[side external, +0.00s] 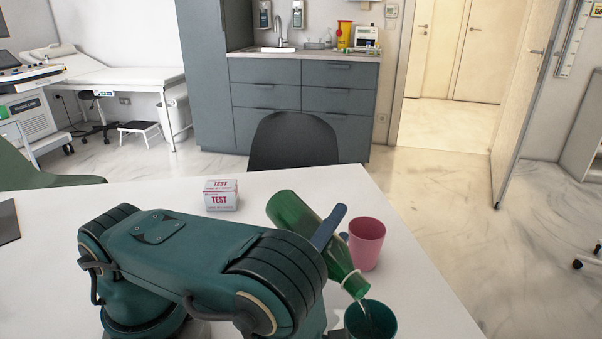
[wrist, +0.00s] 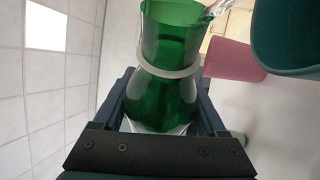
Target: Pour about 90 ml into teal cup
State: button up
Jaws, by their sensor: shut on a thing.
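My gripper (side external: 328,228) is shut on a green glass bottle (side external: 297,214). The bottle is tilted steeply with its neck down to the right, and its mouth is just above the teal cup (side external: 384,322). A thin clear stream seems to run from the mouth into the cup. The cup stands upright near the table's front edge, partly cut off by the frame; its liquid level cannot be told. In the wrist view the bottle (wrist: 165,85) sits between my fingers (wrist: 168,110), and the teal cup (wrist: 290,40) is at the top right.
A pink cup (side external: 367,246) stands upright just behind the teal cup, close to the bottle; it also shows in the wrist view (wrist: 232,60). A white TEST box (side external: 220,196) sits further back on the white table (side external: 150,192). A dark chair (side external: 293,142) is behind the table.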

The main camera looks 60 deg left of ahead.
jog(key=shift+a+r+n+g+y, duration=0.2)
jog(key=shift+r+n+g, duration=0.25)
jog(key=shift+r+n, duration=0.45)
jog(key=shift+a+r+n+g+y, duration=0.1)
jog(key=shift+r+n+g+y, duration=0.1)
jog(key=shift+r+n+g, duration=0.6)
jog(key=shift+a+n+t, duration=0.1)
jog(key=shift+n+t, duration=0.15)
jog(key=shift+n, duration=0.25)
jog(key=shift+r, duration=0.2)
